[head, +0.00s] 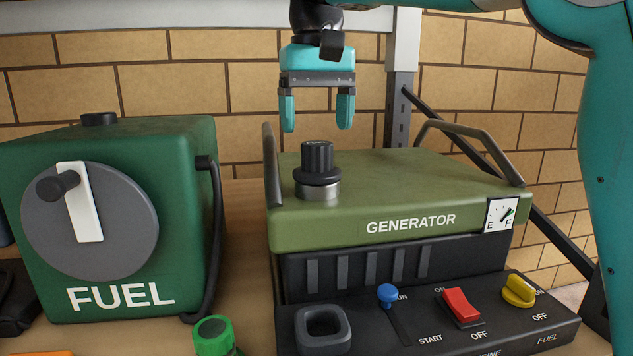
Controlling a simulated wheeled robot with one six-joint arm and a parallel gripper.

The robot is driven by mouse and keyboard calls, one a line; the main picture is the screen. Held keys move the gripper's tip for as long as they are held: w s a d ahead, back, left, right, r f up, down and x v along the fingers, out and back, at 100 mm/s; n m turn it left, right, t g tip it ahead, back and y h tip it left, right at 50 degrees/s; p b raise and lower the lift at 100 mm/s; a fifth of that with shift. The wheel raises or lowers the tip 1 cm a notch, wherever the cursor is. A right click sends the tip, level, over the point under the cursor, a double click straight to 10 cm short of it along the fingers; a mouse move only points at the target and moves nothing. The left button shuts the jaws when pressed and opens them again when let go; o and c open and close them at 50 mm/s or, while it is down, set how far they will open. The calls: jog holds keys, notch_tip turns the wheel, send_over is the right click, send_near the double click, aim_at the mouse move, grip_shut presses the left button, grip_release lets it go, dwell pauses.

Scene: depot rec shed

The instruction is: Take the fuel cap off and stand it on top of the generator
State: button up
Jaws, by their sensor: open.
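The generator (430,185) has an olive green top and a dark body, and it stands on the bench right of centre. The black ribbed fuel cap (317,162) sits upright on a silver neck (318,191) at the left of the generator's top. My gripper (316,126) points down above the cap. Its two teal fingers are open and empty, spread wider than the cap's knob, with their tips a little above it in the picture. The bare green top to the right of the cap is clear.
Metal handles (272,165) (470,140) rise at both sides of the generator top. A green fuel tank (185,230) with a dial stands left. A green-capped bottle (213,335) is in front. A control panel (420,320) carries a pull ring, knobs and a red switch.

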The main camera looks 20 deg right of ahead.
aim_at(318, 143)
notch_tip(318, 143, down, 5)
jog(key=shift+d+b, duration=0.1)
jog(key=shift+b, duration=0.35)
jog(key=c, duration=1)
